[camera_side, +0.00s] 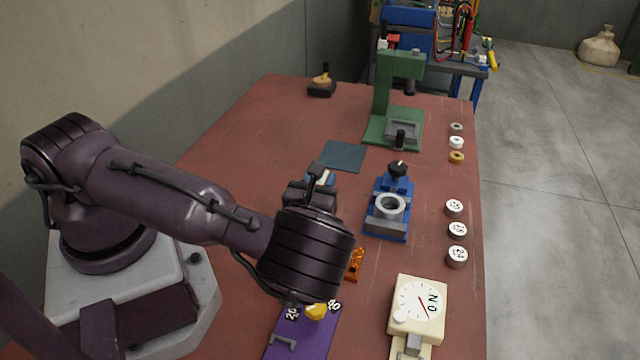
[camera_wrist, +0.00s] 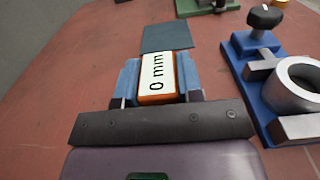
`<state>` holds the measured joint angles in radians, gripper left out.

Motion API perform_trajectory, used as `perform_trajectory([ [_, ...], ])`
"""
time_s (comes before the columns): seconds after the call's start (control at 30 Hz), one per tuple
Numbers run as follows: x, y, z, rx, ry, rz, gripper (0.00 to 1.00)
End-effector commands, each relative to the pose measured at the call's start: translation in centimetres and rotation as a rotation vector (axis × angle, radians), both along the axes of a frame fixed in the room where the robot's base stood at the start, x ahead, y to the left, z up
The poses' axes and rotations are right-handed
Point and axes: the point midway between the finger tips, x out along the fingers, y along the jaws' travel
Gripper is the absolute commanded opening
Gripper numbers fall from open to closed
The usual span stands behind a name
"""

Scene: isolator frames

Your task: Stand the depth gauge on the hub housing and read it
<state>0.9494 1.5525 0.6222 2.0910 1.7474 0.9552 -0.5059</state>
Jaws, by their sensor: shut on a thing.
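The depth gauge (camera_wrist: 158,75) has an orange body and a white face reading "0 mm". My gripper (camera_wrist: 158,82) is shut on it, with a blue finger on each side. In the side view my gripper (camera_side: 318,180) is partly hidden behind my wrist, and little of the gauge shows. The hub housing appears to be the grey ring (camera_side: 390,206) clamped in a blue fixture (camera_side: 384,235) with a black knob. The ring also shows at the right of the wrist view (camera_wrist: 302,84), apart from the gauge. The gauge's lower end is hidden.
A dark mat (camera_side: 343,156) lies beyond my gripper. A green press (camera_side: 382,100) stands behind the fixture. A cream dial box (camera_side: 418,305), a purple board (camera_side: 300,335) and an orange block (camera_side: 355,264) lie nearer. Several round pieces line the right edge.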

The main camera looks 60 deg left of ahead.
Motion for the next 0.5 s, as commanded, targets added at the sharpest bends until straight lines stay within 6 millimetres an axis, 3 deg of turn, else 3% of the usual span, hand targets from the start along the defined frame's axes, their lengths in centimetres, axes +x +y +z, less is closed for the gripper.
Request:
perform_trajectory([
  [0.5,0.0,0.0,8.0,-0.002,-0.004,0.001,0.06],
])
